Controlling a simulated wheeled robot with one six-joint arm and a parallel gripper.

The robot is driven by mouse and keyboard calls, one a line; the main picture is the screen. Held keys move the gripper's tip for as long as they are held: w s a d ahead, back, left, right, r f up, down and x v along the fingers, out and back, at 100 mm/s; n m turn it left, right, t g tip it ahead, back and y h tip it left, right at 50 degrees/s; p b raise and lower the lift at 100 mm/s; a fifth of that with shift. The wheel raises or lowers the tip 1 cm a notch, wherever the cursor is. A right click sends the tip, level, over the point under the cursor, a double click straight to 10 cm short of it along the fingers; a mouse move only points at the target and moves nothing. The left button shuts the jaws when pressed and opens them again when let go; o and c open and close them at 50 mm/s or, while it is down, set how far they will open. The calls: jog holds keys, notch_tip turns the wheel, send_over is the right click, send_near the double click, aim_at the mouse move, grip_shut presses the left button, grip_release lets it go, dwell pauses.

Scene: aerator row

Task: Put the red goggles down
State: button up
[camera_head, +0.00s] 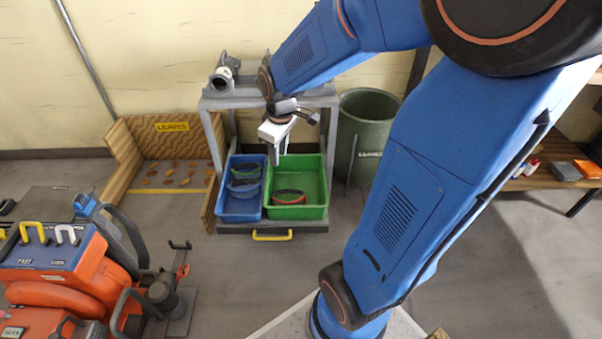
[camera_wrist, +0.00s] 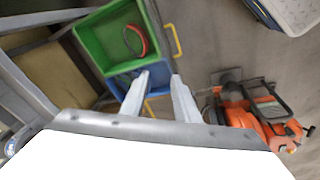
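The red goggles (camera_head: 289,197) lie in the green tray (camera_head: 316,190), near its left side; they also show in the wrist view as a dark shape with a red rim (camera_wrist: 143,46). My gripper (camera_head: 279,158) hangs above the trays, pointing down, apart from the goggles. In the wrist view its two fingers (camera_wrist: 160,75) stand apart with nothing between them. The blue tray (camera_head: 227,208) sits left of the green one and holds dark blue and green-rimmed goggles (camera_head: 244,179).
The trays stand on the low shelf of a grey stand with a yellow handle (camera_head: 272,236). A green LEAVES bin (camera_head: 367,125) is right of it, a wooden leaf bay (camera_head: 130,160) left. An orange machine (camera_head: 60,270) stands front left. Floor before the stand is clear.

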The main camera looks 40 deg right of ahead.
jog(key=s+a+r+m, duration=0.1)
jog(key=s+r, duration=0.2)
jog(key=s, duration=0.3)
jog(key=s+a+r+m+t, duration=0.1)
jog(key=s+a+r+m, duration=0.1)
jog(key=s, duration=0.4)
jog(key=s+a+r+m+t, duration=0.1)
jog(key=s+a+r+m, duration=0.1)
jog(key=s+r, duration=0.2)
jog(key=s, duration=0.3)
jog(key=shift+a+r, duration=0.2)
jog(key=shift+r, duration=0.2)
